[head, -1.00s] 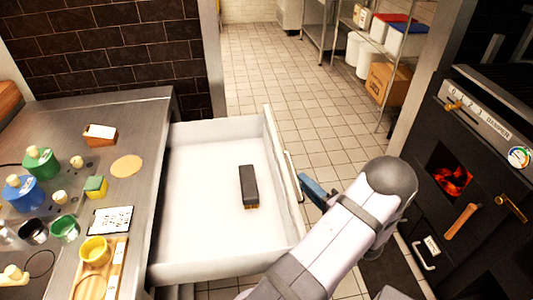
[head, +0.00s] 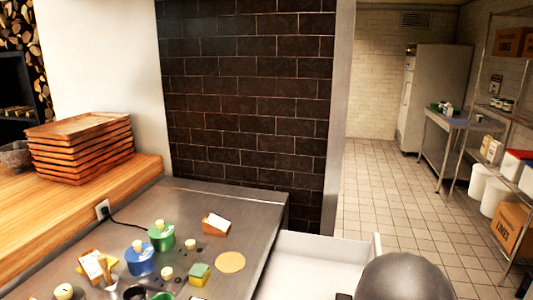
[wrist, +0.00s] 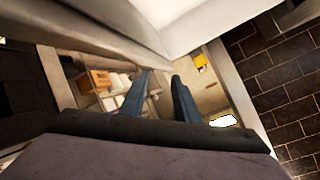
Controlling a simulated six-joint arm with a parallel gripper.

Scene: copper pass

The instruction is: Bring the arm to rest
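My gripper (wrist: 160,77) shows in the wrist view with its two blue fingers apart and nothing between them. It is out of sight in the head view, where only a grey rounded joint of my arm shows at the bottom right. The drawer (head: 312,248) stands pulled out from the steel counter (head: 240,205), just left of that joint. A small piece of a dark block (head: 343,297) shows in it at the bottom edge. In the wrist view a pale surface (wrist: 185,15) fills the top, and I cannot tell its distance from the fingers.
The counter holds a blue pot (head: 140,260), a green pot (head: 162,236), a sponge (head: 199,274) and a round tan disc (head: 230,262). Stacked wooden trays (head: 80,148) stand at the left. The tiled floor (head: 385,190) behind the drawer is clear, with shelving at the right.

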